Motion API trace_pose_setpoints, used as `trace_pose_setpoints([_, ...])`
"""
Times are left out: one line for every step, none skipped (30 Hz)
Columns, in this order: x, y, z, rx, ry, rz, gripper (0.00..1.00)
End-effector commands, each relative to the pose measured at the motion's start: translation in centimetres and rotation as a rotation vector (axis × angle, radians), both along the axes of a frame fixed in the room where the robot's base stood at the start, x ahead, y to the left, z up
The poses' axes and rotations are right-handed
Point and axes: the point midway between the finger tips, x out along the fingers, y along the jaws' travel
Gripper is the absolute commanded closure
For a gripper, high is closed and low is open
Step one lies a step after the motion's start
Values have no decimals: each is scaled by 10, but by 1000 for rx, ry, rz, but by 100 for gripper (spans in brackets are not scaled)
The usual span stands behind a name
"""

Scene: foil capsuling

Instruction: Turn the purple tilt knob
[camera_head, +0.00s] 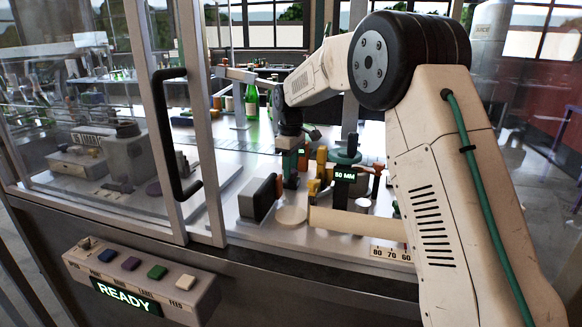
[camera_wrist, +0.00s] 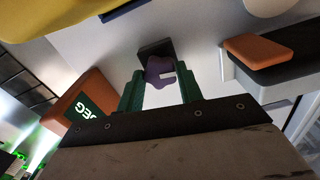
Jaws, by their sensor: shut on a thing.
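In the wrist view the purple tilt knob (camera_wrist: 158,72) sits between the two green fingers of my gripper (camera_wrist: 160,90), in front of a small dark block (camera_wrist: 155,48). The fingers are shut on the knob from both sides, and a pale mark shows on its face. An orange housing with a green DEG display (camera_wrist: 88,112) is just left of the fingers. In the head view my gripper (camera_head: 291,180) reaches down among the machine parts, and I cannot make out the knob there.
A post with a green top and a 50 MM display (camera_head: 345,174) stands right of my gripper. A dark box (camera_head: 260,197) and a pale round disc (camera_head: 291,216) are close by. An open door frame with a black handle (camera_head: 176,130) is to the left, above the READY panel (camera_head: 128,297).

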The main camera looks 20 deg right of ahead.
Motion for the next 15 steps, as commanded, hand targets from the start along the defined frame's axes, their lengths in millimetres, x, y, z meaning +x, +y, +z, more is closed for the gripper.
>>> trace_pose_setpoints([0, 0, 0, -1, -1, -33, 87])
trace_pose_setpoints([0, 0, 0, -1, -1, -55, 87])
trace_pose_setpoints([0, 0, 0, -1, -1, -87, 87])
trace_pose_setpoints([0, 0, 1, -1, -1, -111, 87])
trace_pose_setpoints([0, 0, 1, -1, -1, -136, 87])
trace_pose_setpoints([0, 0, 1, -1, -1, -169, 87])
trace_pose_setpoints([0, 0, 1, -1, -1, -194, 87])
trace_pose_setpoints([0, 0, 1, -1, -1, -218, 87])
trace_pose_setpoints([0, 0, 1, -1, -1, -250, 87])
trace_pose_setpoints([0, 0, 1, -1, -1, -272, 87])
trace_pose_setpoints([0, 0, 1, -1, -1, -295, 87])
trace_pose_setpoints([0, 0, 1, -1, -1, -324, 87])
trace_pose_setpoints([0, 0, 1, -1, -1, -346, 87])
trace_pose_setpoints([0, 0, 1, -1, -1, -366, 87])
trace_pose_setpoints([0, 0, 1, -1, -1, -391, 87])
